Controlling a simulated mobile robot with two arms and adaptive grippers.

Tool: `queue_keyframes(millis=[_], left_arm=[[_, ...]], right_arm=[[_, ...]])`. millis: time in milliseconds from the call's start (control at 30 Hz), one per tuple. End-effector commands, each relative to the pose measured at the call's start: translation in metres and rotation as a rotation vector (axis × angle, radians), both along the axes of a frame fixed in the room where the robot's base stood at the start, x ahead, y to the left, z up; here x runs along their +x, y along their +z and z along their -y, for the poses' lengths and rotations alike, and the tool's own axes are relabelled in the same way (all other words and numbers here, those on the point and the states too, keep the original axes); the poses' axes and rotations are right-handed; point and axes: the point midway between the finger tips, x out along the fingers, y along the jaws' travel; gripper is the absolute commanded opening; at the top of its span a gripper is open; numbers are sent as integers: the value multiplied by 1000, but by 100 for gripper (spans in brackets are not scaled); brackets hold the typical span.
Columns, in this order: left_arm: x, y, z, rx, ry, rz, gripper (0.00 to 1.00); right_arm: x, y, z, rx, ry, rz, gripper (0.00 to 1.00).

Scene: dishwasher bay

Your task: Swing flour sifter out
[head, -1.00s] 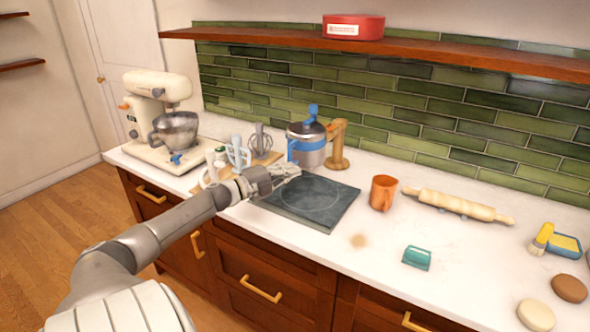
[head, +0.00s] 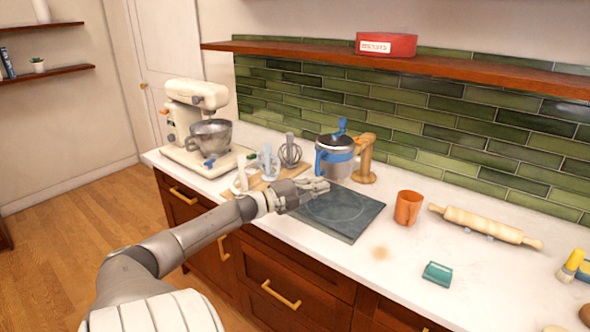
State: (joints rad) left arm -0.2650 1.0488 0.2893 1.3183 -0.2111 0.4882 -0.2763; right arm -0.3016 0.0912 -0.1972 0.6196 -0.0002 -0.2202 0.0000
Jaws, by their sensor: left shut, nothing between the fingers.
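The flour sifter appears to be the metal canister (head: 336,167) with a blue band, blue side handle and blue top knob. It stands upright at the back of the counter, beside an orange-brown wooden post (head: 364,160); whether the two are joined is unclear. My right gripper is out of view.
A cream stand mixer (head: 197,120) stands at the left. Whisk and beater attachments (head: 290,152) stand on a wooden board left of my gripper. A shelf (head: 450,66) overhangs the back.

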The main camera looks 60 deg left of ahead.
Motion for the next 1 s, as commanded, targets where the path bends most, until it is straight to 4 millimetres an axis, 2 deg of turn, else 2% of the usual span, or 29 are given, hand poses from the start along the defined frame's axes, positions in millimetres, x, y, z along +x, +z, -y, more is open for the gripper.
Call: queue_keyframes(millis=[133, 400, 500, 700, 1000], left_arm=[[-20, -4, -6, -1, 1, -6, 0], [-54, -4, -16, 0, 0, -5, 0], [-64, -4, -19, -2, -1, -4, 0], [-72, -2, -21, -2, -1, -2, 0], [-72, -2, -21, -1, -2, -2, 0]], right_arm=[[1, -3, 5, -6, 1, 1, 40], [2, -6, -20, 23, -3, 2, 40], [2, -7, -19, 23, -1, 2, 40], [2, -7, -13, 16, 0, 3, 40], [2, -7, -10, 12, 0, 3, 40]])
